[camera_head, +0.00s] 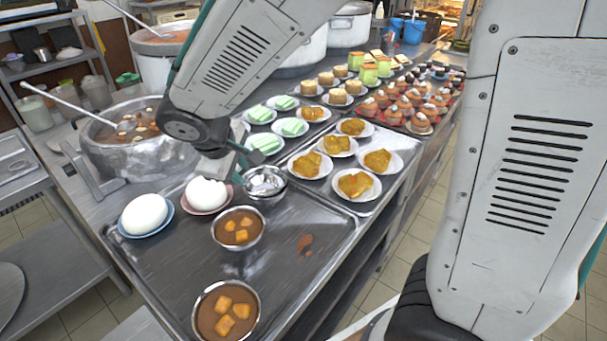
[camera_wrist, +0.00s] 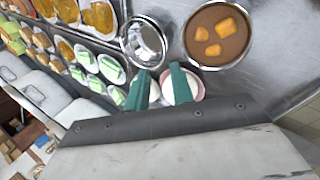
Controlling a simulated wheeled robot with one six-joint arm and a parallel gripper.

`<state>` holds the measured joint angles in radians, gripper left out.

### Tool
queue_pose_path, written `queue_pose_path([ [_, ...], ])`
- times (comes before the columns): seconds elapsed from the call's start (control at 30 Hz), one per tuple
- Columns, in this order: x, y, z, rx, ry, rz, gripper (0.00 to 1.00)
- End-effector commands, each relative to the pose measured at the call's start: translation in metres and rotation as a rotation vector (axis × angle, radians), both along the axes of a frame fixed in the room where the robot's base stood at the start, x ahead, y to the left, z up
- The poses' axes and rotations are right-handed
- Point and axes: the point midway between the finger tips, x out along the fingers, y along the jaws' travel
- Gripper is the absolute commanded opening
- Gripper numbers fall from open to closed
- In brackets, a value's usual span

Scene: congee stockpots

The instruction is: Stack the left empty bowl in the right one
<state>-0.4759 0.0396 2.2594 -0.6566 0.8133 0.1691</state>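Two shiny steel empty bowls (camera_head: 265,183) appear nested, one inside the other, at the back of the dark tray; doubled rims show in the head view. They also show in the wrist view (camera_wrist: 145,42), just beyond my fingertips. I cannot make out a separate second empty bowl. My gripper (camera_wrist: 158,74) has two green fingers spread apart with nothing held between them. In the head view my gripper (camera_head: 240,160) is just behind and left of the bowls, partly hidden by my arm.
Soup bowls (camera_head: 238,229) (camera_head: 226,311) with orange cubes stand on the tray (camera_head: 290,262). White mounds on a blue plate (camera_head: 143,215) and a pink plate (camera_head: 206,195) sit left. Dessert plates (camera_head: 355,185) are right; a large pot (camera_head: 135,155) is behind left.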

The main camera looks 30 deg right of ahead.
Motion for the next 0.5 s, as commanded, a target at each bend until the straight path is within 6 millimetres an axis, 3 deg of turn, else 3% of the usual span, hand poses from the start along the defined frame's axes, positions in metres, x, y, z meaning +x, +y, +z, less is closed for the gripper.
queue_pose_path([
  [0.13, -0.009, -0.014, 0.011, 0.017, -0.001, -0.048, 0.24],
  [0.23, -0.028, -0.038, 0.028, 0.050, 0.001, -0.134, 0.24],
  [0.5, -0.120, -0.103, 0.072, 0.211, 0.031, -0.439, 0.24],
])
